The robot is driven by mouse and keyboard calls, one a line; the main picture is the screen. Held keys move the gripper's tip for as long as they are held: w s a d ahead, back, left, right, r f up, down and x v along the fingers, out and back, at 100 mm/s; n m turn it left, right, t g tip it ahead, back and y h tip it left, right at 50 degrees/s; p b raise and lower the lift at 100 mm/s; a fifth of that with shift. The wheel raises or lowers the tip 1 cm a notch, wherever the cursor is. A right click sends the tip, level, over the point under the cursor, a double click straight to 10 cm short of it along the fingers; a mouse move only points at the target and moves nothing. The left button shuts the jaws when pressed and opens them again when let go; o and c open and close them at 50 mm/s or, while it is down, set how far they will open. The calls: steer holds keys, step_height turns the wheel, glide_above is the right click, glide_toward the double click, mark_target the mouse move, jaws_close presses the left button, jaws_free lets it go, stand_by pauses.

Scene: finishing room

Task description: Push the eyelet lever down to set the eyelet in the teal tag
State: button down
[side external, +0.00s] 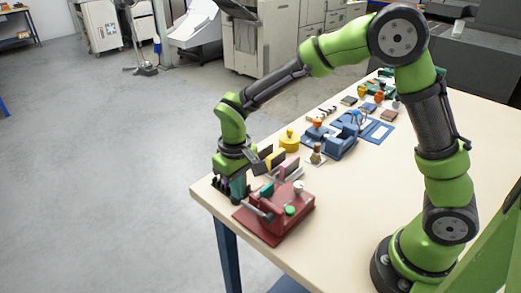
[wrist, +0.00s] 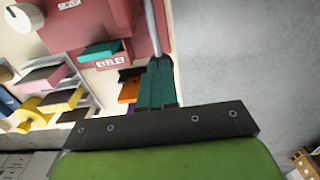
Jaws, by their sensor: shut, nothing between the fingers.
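The red eyelet press (side external: 268,225) sits at the near left corner of the table. In the wrist view its red body (wrist: 135,12) fills the top, with an EYELET label. A grey lever rod (side external: 254,209) sticks out to the left of the press; in the wrist view the rod (wrist: 150,22) runs down to my fingertips. The teal tag (wrist: 100,51) lies at the press by the label; it also shows in the side view (side external: 267,190). My gripper (wrist: 159,66) is shut and empty, its teal fingers at the lever's end. I cannot tell whether they touch it. In the side view my gripper (side external: 238,196) points down by the table edge.
A rack with brown and pink pieces (wrist: 45,77) stands beside the press, near a yellow spool (side external: 289,140). A small flask (side external: 317,155) and blue fixtures (side external: 341,142) stand farther back. The table's left edge is close to my gripper, with open floor beyond.

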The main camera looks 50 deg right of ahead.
step_height(320, 180, up, 9)
steer(key=shift+s, duration=0.25)
stand_by(0.8)
steer(key=shift+r, duration=1.95)
steer(key=s+d+r+m+t+y, duration=0.1)
steer(key=s+d+r+m+t, duration=0.1)
steer(key=s, duration=0.6)
steer(key=s+d+r+m+t+y, duration=0.1)
steer(key=s+d+m+t, duration=0.1)
steer(key=s+d+t, duration=0.3)
steer(key=s+d, duration=0.2)
steer(key=shift+s+r, duration=0.35)
steer(key=shift+r, duration=0.05)
